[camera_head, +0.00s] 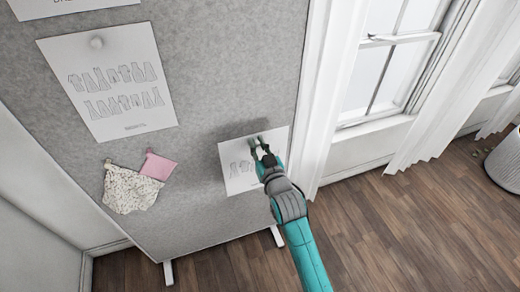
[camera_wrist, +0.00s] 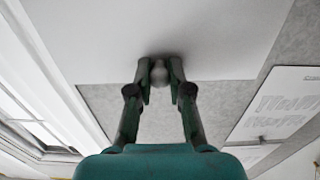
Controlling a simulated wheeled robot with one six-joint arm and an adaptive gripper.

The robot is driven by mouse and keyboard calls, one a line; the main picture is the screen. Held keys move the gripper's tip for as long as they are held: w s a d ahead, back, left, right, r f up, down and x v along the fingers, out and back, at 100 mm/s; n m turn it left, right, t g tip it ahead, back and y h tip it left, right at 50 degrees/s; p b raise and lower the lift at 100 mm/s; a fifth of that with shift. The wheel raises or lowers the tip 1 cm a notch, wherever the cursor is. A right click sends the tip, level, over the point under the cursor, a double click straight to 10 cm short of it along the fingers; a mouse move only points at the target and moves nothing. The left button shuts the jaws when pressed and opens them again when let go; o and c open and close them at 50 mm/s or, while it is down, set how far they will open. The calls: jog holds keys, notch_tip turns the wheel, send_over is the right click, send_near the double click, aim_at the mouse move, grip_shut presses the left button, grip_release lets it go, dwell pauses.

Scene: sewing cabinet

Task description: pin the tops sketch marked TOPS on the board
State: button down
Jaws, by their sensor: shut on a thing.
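A white sheet with small garment drawings (camera_head: 235,182) is at the lower right of the grey board (camera_head: 215,60). Its marking is too small to read. My gripper (camera_head: 259,143) is at the sheet's upper part and covers some of its drawings. In the wrist view, my gripper (camera_wrist: 160,70) is shut on a small round pale pin (camera_wrist: 160,77), close to the edge of a large white sheet (camera_wrist: 110,35). A dark shadow lies around the fingertips. I cannot tell whether the sheet lies flat against the board.
A larger garment sketch (camera_head: 110,115) is pinned at the board's upper left. Pink (camera_head: 158,167) and speckled (camera_head: 130,192) fabric swatches hang below it. A white curtain (camera_head: 330,80) and window (camera_head: 392,75) are right of the board.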

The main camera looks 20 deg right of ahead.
aim_at(247, 123)
jog(key=shift+w+d, duration=0.15)
jog(key=shift+w, duration=1.7)
jog(key=shift+w+d, duration=0.1)
jog(key=shift+w, duration=2.1)
jog(key=c, duration=1)
grip_release()
jog(key=s, duration=1.2)
jog(key=shift+a, duration=0.4)
